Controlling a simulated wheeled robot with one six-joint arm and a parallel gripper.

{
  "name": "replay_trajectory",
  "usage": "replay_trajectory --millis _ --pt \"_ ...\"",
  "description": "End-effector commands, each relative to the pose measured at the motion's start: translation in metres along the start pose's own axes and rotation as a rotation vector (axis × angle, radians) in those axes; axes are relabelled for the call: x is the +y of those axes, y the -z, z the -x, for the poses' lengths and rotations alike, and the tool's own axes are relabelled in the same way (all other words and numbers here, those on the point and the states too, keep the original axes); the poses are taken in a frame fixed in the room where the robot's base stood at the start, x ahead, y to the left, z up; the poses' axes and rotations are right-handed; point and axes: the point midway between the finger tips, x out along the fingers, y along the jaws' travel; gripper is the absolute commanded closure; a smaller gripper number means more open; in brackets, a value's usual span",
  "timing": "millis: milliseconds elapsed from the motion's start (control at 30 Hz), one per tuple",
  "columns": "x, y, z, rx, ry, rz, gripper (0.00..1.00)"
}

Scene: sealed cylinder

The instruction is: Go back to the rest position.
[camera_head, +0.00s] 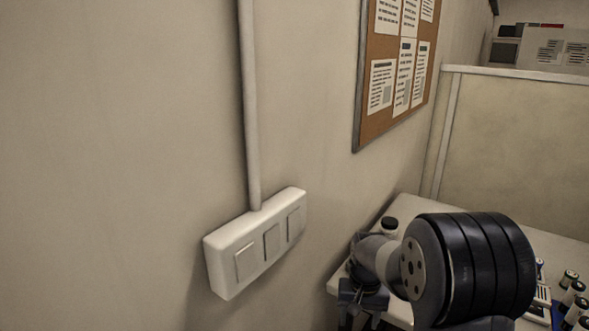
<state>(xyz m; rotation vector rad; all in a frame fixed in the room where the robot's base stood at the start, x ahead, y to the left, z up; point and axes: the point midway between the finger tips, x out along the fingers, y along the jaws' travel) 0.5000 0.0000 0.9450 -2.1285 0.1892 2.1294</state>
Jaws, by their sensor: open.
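My arm reaches in from the lower right, with a large dark ribbed joint in front. My gripper (363,300) shows small and dark at the arm's far end, low in the picture, just in front of the white table's near left corner. It is open, and I see nothing held in it. The lower part of the gripper is hard to make out.
A white switch box (256,244) with a vertical conduit (250,110) is on the left wall. The white table (405,207) holds a dark-capped bottle (389,226) and several small vials (569,279). A corkboard (385,50) hangs above; a partition (515,150) stands behind.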

Motion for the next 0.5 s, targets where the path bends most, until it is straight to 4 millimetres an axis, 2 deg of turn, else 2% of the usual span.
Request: replay_trajectory --millis 200,500 --pt "-0.002 0.008 -0.016 -0.001 0.000 0.069 0.43" --pt "-0.002 0.010 -0.021 0.001 0.000 0.086 0.43"
